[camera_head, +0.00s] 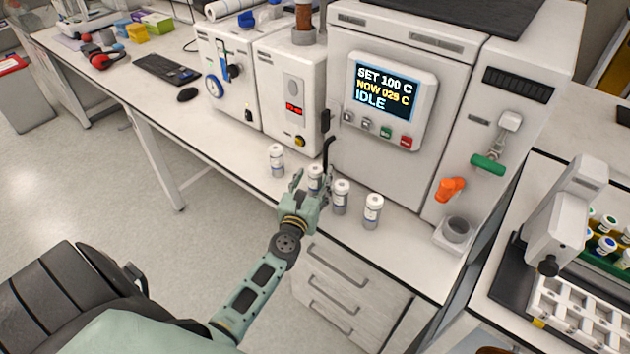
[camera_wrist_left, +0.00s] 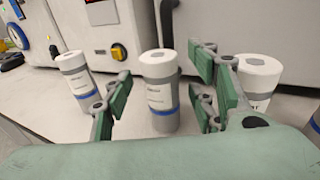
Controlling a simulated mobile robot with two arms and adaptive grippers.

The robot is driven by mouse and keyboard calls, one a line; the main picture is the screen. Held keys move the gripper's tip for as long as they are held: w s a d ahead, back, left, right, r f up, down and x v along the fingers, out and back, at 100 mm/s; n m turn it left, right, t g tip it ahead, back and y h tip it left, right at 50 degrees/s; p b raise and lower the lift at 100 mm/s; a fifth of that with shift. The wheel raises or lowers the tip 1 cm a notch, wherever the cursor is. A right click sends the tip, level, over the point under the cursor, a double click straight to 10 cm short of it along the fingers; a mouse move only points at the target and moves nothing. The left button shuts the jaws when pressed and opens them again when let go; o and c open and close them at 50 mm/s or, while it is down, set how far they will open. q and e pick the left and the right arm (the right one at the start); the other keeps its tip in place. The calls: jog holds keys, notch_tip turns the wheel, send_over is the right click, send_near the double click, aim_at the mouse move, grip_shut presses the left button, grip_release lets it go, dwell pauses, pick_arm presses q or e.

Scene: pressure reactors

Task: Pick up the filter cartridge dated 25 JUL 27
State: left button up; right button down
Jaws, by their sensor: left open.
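Several white filter cartridges with grey bodies stand upright in a row on the bench in the head view: a leftmost one (camera_head: 276,160), a second one (camera_head: 314,173), a third one (camera_head: 341,198) and a rightmost one (camera_head: 373,212). My left gripper (camera_head: 311,186) is open at the second one, partly hiding it. In the left wrist view a blue-banded cartridge (camera_wrist_left: 160,92) shows between the open fingers, with clear gaps on both sides. Another cartridge (camera_wrist_left: 78,80) stands left of it, and one on the right (camera_wrist_left: 258,78) is partly behind a finger. The label dates are too blurred to read. My right gripper is out of view.
The reactor (camera_head: 385,60) with its screen stands close behind the row. A mouse (camera_head: 187,95) and keyboard (camera_head: 167,69) lie at left. Drawers (camera_head: 340,275) are below the bench edge.

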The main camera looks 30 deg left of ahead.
pick_arm(q)
jog(key=shift+w, duration=0.25)
grip_shut()
dwell(0.3)
